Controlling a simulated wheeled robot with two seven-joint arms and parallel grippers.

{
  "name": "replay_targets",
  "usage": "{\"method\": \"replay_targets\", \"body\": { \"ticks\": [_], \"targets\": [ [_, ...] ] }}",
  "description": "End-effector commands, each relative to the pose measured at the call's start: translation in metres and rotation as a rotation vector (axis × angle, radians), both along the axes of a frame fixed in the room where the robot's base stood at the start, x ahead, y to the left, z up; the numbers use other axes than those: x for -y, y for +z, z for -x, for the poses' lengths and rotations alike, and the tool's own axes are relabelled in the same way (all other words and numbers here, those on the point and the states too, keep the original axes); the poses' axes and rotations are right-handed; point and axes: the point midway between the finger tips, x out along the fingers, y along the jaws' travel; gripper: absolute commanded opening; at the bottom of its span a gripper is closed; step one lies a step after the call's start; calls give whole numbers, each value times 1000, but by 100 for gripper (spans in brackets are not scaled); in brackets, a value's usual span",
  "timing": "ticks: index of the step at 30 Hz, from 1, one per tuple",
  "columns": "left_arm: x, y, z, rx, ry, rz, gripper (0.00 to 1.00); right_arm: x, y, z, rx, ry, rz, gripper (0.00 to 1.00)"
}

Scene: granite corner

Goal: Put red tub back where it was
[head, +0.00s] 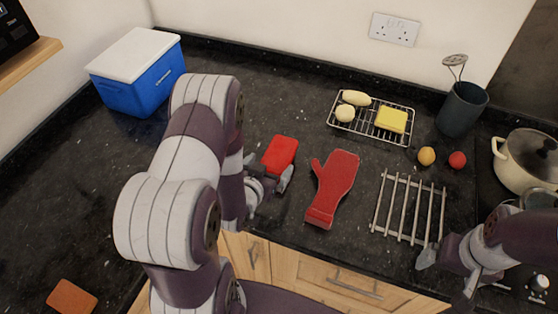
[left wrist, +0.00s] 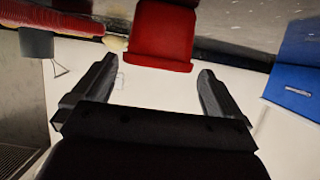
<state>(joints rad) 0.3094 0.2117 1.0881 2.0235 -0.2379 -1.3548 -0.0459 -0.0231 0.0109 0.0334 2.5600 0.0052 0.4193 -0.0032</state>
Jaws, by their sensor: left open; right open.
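The red tub (head: 280,153) is on the dark granite counter, left of the red oven mitt. In the left wrist view the red tub (left wrist: 160,36) shows just beyond the fingertips, centred between them. My left gripper (head: 269,180) is open at the near side of the tub; it also shows open and empty in the left wrist view (left wrist: 152,82). Whether a finger touches the tub I cannot tell. My right gripper (head: 447,274) is open and empty, near the metal trivet at the counter's front right.
The oven mitt (head: 333,187) lies close right of the tub, beside the trivet (head: 409,207). Behind are a wire rack (head: 370,120), a utensil pot (head: 463,108) and a pan (head: 527,160). A blue cooler (head: 137,84) stands back left. The counter behind the tub is clear.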

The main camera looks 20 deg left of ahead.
Motion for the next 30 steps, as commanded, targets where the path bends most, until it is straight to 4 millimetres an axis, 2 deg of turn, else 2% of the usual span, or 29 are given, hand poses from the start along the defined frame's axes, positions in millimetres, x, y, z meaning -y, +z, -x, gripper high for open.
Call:
{"method": "replay_targets", "body": {
  "ticks": [3,6,14,19,21,30],
  "targets": [
    [3,-1,-23,0,-4,-1,100,0,12,0,0,0,0,94],
    [2,-9,-37,0,-1,0,100,0,12,0,0,0,0,94],
    [1,-12,-43,0,0,0,100,0,11,0,0,0,0,94],
    [1,-12,-42,0,0,0,48,0,11,0,0,0,0,94],
    [1,-11,-43,2,0,-1,34,0,11,0,0,0,0,94],
    [1,-6,-43,3,0,-1,34,0,11,0,0,0,0,94]
  ]
}}
